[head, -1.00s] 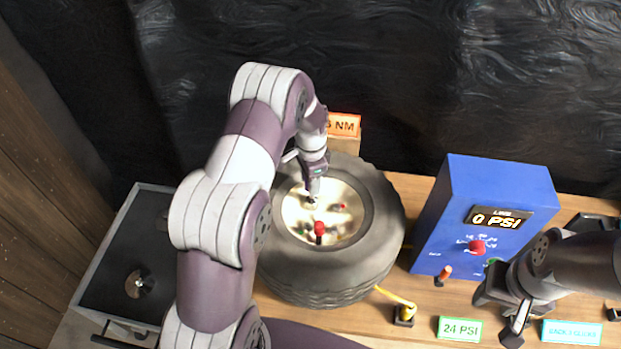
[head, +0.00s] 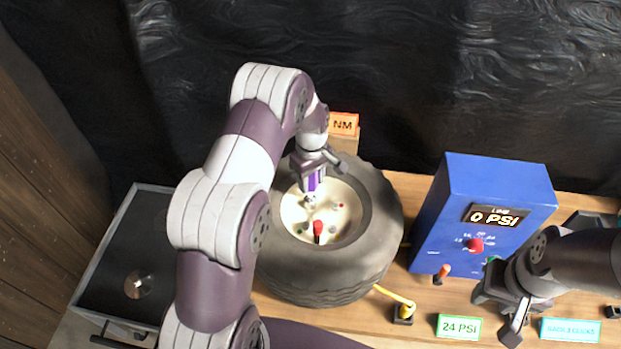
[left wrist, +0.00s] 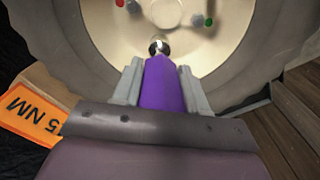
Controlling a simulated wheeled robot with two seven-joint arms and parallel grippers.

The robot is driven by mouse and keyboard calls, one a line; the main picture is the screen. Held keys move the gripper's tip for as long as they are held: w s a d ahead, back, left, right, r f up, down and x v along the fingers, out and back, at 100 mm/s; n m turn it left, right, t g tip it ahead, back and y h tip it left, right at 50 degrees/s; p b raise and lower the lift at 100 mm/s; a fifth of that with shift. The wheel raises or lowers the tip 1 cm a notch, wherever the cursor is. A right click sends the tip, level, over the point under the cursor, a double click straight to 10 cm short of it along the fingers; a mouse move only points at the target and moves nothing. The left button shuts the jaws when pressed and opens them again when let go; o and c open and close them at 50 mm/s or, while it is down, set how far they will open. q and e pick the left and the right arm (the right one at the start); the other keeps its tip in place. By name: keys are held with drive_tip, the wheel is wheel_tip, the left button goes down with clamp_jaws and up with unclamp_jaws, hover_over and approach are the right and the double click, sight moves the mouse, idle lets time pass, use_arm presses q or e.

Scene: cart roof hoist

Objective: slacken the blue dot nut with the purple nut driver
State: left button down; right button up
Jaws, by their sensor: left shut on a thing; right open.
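The purple nut driver (head: 314,181) is held by my left gripper (head: 312,177) over the wheel's cream hub. In the left wrist view the purple handle (left wrist: 161,88) lies between the two fingers, with its metal socket end (left wrist: 158,47) pointing at the hub. I cannot tell whether the socket sits on a nut, and the nut under it is hidden. My right gripper (head: 512,317) is open and empty near the table's front right.
The tyre (head: 374,240) lies flat on the wooden table, with a red-topped piece (head: 318,229) on its hub. A blue box (head: 490,212) reading 0 PSI stands to the right. A yellow hose (head: 395,297) lies in front. A grey-rimmed tray (head: 98,250) is at left.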

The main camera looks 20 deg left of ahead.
use_arm(q)
drive_tip(key=n, duration=0.3)
drive_tip(key=shift+r+p, duration=2.5)
drive_tip(key=shift+r, duration=0.85)
